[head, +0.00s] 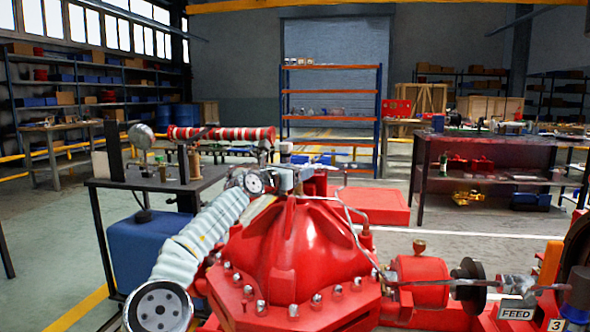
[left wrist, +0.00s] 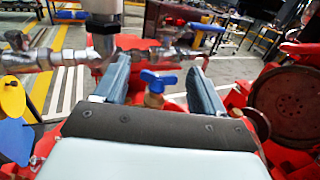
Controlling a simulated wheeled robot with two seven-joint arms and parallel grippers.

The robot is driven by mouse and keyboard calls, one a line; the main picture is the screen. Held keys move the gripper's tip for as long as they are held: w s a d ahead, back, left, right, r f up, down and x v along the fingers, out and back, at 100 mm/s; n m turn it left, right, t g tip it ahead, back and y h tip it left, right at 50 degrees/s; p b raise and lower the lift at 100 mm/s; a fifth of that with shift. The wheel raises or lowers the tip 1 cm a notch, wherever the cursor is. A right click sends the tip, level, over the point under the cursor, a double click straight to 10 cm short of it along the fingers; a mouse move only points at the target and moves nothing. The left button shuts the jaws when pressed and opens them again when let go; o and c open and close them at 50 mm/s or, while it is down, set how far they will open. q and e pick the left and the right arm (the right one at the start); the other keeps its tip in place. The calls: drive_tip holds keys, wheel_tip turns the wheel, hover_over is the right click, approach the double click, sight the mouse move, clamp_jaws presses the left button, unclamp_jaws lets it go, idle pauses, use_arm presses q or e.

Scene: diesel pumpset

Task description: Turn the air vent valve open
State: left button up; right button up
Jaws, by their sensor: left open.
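A small valve with a blue handle (left wrist: 158,80) on a brass body (left wrist: 153,99) shows in the left wrist view. It lies between the two blue-grey fingers of my left gripper (left wrist: 160,84), with a visible gap on each side. My left gripper is open and holds nothing. In the head view my left arm reaches from the lower left, and the left gripper (head: 288,177) is above the top of the red domed housing (head: 290,240). The valve cannot be made out clearly there. My right gripper is in neither view.
Metal pipe fittings (left wrist: 60,57) cross beyond the fingers in the left wrist view, with a red pipe behind. Yellow (left wrist: 12,97) and blue (left wrist: 17,140) plates are at the left. A thin metal tube (head: 355,225) runs down the housing, towards a flanged red part (head: 422,278).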

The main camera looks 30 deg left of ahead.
use_arm(q)
drive_tip(key=c, duration=1.1)
drive_tip(key=shift+o, duration=0.2)
drive_tip(key=shift+d+y, duration=0.15)
drive_tip(key=shift+y, duration=0.15)
drive_tip(key=shift+n+y, duration=0.6)
drive_tip(key=o, duration=1.1)
drive_tip(key=shift+c, duration=0.2)
